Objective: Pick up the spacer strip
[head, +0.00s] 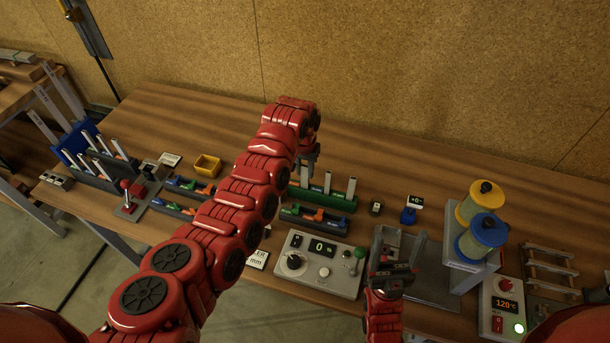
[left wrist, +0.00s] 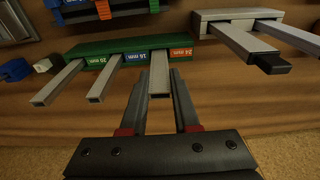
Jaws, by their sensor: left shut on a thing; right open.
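A green rack (head: 338,203) on the bench holds upright grey spacer strips; it also shows in the left wrist view (left wrist: 120,47), with 20 mm, 16 mm and 24 mm labels. My left gripper (head: 308,165) is over the rack's left end in the head view. In the left wrist view its fingers (left wrist: 160,103) are shut around the end strip (left wrist: 159,73), whose lower end meets the rack. The other two strips, middle (left wrist: 103,82) and far (left wrist: 56,84), stand free beside it. My right gripper (head: 392,268) is open and empty over the front of the bench.
A grey holder (left wrist: 215,17) with strips is close beside the green rack. A control box (head: 322,270) is in front. Yellow and blue spools (head: 481,235) stand at right. A yellow bin (head: 207,165) is left of my left arm. Bare bench lies behind the rack.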

